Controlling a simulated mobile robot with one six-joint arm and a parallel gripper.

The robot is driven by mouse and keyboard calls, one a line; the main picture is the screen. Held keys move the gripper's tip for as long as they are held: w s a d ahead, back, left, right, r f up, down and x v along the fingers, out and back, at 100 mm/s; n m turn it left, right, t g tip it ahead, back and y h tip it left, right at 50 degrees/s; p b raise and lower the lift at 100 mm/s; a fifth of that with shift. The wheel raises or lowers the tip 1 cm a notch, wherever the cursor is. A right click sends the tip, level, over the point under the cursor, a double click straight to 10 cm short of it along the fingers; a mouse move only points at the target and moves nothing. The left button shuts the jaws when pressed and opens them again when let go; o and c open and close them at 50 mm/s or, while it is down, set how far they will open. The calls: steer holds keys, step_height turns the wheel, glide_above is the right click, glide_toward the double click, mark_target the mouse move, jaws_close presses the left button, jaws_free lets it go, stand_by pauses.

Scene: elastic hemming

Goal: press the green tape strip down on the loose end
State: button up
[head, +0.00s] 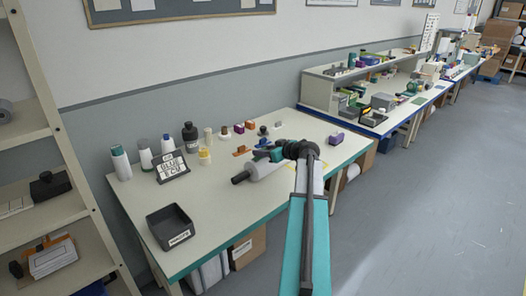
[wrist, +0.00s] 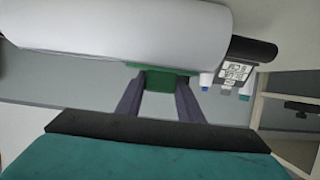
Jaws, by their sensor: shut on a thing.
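The green tape strip (wrist: 172,82) is between the two dark fingers of my gripper (wrist: 163,84) in the wrist view. Its upper edge meets the lower outline of a large pale roll (wrist: 110,32); I cannot tell whether it touches. In the head view the pale roll (head: 268,171), with a dark end (head: 240,178), lies on the table. My gripper (head: 262,154) is at the roll's far side there, and the strip cannot be made out. I cannot make out the loose end in either view.
A black tray (head: 170,226) stands at the table's front left. A sign (head: 172,167) and several bottles stand at the back left. Small coloured blocks line the back, and a purple block (head: 337,138) is at the right. The table front is mostly clear.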

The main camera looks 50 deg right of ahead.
steer(key=o, duration=1)
steer(key=shift+s, duration=0.1)
steer(key=b+v, duration=0.3)
steer(key=v, duration=1)
steer(key=shift+s+r, duration=0.2)
steer(key=shift+s, duration=0.05)
